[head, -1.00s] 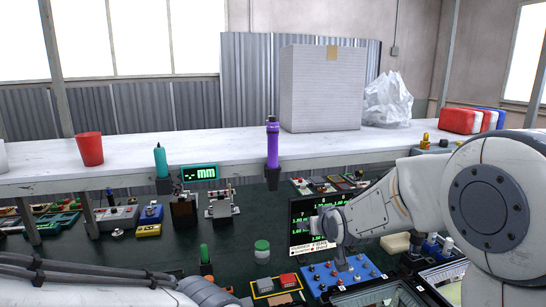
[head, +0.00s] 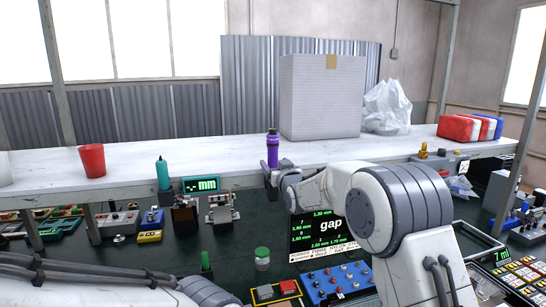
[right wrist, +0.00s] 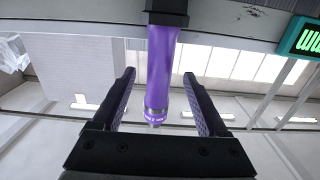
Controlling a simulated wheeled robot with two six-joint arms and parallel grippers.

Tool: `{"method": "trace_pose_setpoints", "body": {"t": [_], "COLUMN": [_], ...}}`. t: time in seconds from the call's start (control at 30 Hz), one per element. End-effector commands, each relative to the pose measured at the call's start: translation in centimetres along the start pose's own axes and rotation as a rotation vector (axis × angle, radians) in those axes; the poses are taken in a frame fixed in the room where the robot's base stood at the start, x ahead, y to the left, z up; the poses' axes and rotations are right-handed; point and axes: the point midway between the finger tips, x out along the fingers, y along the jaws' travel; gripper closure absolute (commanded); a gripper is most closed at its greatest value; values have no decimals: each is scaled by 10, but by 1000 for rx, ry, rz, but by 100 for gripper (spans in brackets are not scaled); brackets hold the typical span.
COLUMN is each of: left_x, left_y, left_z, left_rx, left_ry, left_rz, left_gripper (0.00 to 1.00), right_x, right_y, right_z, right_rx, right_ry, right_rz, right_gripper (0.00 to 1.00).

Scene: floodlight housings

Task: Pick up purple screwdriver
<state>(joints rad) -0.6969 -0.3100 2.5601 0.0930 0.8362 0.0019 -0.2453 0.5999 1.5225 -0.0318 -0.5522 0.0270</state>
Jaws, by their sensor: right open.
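The purple screwdriver (head: 272,147) stands upright at the front edge of the white shelf, its dark-banded end up. In the right wrist view the purple handle (right wrist: 163,65) runs between my fingers, its other end in a black holder (right wrist: 167,12). My right gripper (head: 271,173) is at the screwdriver and hides its lower part in the head view. In the right wrist view my right gripper (right wrist: 160,82) is open, with one finger on each side of the handle and visible gaps. My left gripper is out of view; only part of that arm shows at lower left.
A teal screwdriver (head: 162,172) and a green "mm" display (head: 201,185) are left of the purple one. A red cup (head: 92,160) and a large box (head: 322,97) stand on the shelf (head: 225,149). A screen (head: 328,228) sits below my right arm.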

Motion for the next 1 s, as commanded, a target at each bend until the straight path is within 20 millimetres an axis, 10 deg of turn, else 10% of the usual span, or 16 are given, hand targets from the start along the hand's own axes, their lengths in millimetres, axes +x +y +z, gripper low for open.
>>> {"method": "trace_pose_setpoints", "body": {"t": [0.57, 0.77, 1.0], "left_x": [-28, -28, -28], "left_y": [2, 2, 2], "left_z": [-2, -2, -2], "left_rx": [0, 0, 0], "left_ry": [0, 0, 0], "left_rz": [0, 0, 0], "left_gripper": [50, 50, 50], "right_x": [36, 35, 35], "right_y": [0, 0, 1], "right_z": [-1, -1, -4], "right_rx": [0, 0, 0], "right_ry": [0, 0, 6], "right_rz": [0, 0, 0], "right_gripper": [24, 100, 100]}}
